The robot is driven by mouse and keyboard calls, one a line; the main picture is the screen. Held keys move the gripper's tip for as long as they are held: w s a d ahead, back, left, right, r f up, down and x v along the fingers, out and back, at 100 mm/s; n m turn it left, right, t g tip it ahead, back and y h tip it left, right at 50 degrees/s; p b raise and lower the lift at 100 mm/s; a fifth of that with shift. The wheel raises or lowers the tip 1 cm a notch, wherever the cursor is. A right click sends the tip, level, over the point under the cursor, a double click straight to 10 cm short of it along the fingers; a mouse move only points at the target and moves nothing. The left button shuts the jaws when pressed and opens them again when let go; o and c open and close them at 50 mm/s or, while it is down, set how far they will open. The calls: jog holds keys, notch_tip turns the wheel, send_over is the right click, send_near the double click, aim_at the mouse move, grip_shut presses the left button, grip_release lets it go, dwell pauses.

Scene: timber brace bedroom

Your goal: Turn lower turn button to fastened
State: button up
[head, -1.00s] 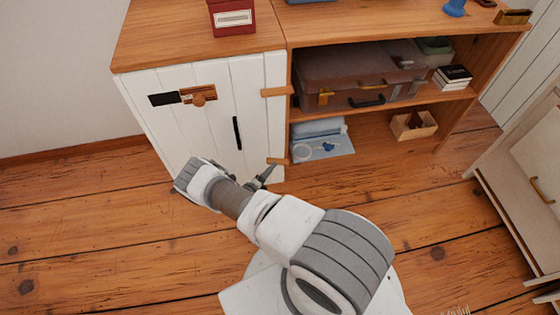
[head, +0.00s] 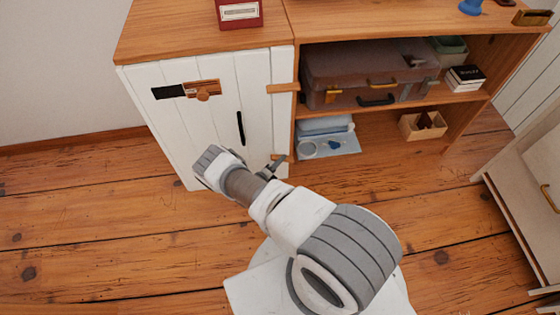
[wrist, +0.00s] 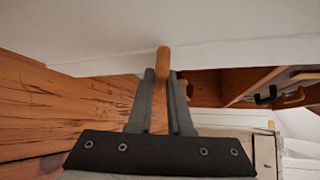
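The lower turn button (head: 279,157) is a small wooden piece low on the white cabinet door's right edge, partly hidden by my gripper in the head view. In the wrist view the turn button (wrist: 163,60) sits between the tips of my gripper's (wrist: 163,76) two grey fingers, with a gap between them farther back. Whether they press on it is unclear. In the head view my gripper (head: 273,168) is at the button, partly hidden by my arm. The upper turn button (head: 283,88) lies level across the door edge. The white door (head: 215,125) looks shut.
The door has a dark handle (head: 240,128) and a wooden latch (head: 202,89). To the right are open shelves with a brown suitcase (head: 350,75), a blue folded item (head: 325,125) and a wooden box (head: 422,126). A pale cabinet (head: 520,180) stands at far right. Floor at left is clear.

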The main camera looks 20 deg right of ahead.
grip_shut()
jog(key=shift+n+h, duration=0.4)
jog(key=shift+h, duration=0.1)
jog(key=o, duration=0.5)
grip_release()
jog(key=shift+o, duration=0.2)
jog(key=p+v, duration=0.3)
jog(key=v, duration=1.4)
jog(key=shift+s+f, duration=0.2)
jog(key=shift+s, duration=0.05)
